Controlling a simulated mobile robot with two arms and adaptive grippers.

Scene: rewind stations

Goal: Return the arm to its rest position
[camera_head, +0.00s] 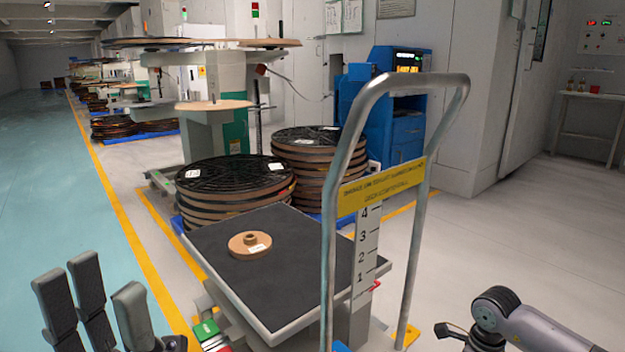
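My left gripper (100,278) is at the lower left of the head view, with its dark fingers pointing up and spread apart. It is open, with nothing between the fingers. My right arm (545,328) comes in at the lower right, as a grey link with a dark round joint. Small dark parts show beside that joint, but I cannot tell whether its gripper is open or shut.
The cart's tall metal handle (328,230) stands between the arms, with a yellow sign (381,187) and a number scale. Stacks of reels (235,180) stand behind the cart. A blue cabinet (408,128) is at the back. Open floor (500,225) lies to the right.

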